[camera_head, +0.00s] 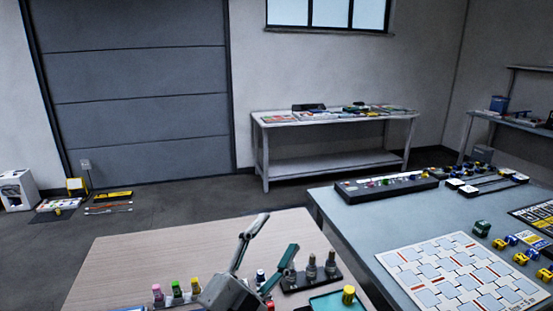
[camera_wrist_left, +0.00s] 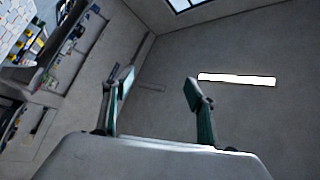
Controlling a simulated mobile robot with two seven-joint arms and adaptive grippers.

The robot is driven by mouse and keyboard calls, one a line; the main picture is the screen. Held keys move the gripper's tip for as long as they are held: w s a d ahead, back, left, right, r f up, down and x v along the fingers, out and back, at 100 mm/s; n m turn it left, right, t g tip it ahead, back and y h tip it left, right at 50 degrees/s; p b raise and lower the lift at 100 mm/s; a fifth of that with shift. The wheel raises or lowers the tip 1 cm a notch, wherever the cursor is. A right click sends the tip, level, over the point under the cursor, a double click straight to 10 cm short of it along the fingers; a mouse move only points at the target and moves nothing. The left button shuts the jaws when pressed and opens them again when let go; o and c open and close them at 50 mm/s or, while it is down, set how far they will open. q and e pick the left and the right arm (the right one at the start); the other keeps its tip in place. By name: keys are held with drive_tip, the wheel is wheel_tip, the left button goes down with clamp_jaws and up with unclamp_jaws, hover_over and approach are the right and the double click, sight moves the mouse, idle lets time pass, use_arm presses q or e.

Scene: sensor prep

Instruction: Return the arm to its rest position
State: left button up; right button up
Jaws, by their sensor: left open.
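My left gripper (camera_head: 270,238) is raised above the wooden table at the bottom of the head view, with its two fingers spread apart. My right gripper does not show in either view.
The wooden table (camera_head: 130,258) holds several small capped bottles (camera_head: 177,289), a dark rack with bottles (camera_head: 311,268) and a teal tray (camera_head: 325,303) with a yellow-capped piece (camera_head: 348,295). A grey-blue table (camera_head: 350,225) with a white patterned board (camera_head: 440,270) stands at right.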

use_arm(q)
drive_tip(key=s+a+f+n+g+y, duration=0.1)
drive_tip(key=a+f+n+y, duration=0.3)
drive_tip(key=a+f+y, duration=0.45)
drive_tip(key=a+f+n+g+y, duration=0.1)
drive_tip(key=a+f+n+y, duration=0.35)
drive_tip(key=a, duration=0.65)
drive_tip(key=s+a+f+n+g+y, duration=0.2)
drive_tip(key=s+a+f+g+y, duration=0.2)
drive_tip(key=s+a+f+g, duration=0.95)
drive_tip(key=s+d+f+n+t+h, duration=0.1)
drive_tip(key=s+d+f+t+h, duration=0.1)
drive_tip(key=d+f, duration=0.3)
drive_tip(key=s+d+f+n+t+h, duration=0.2)
drive_tip(key=d+f+t+h, duration=0.3)
drive_tip(key=f, duration=0.8)
drive_tip(key=shift+s+d+f, duration=0.4)
drive_tip(key=shift+s+d, duration=0.1)
drive_tip(key=shift+d, duration=0.2)
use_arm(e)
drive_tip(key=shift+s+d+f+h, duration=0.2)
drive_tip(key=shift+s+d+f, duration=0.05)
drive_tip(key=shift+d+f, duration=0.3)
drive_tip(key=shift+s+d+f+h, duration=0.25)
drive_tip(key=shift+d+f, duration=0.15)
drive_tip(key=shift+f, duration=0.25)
use_arm(q)
drive_tip(key=c, duration=0.4)
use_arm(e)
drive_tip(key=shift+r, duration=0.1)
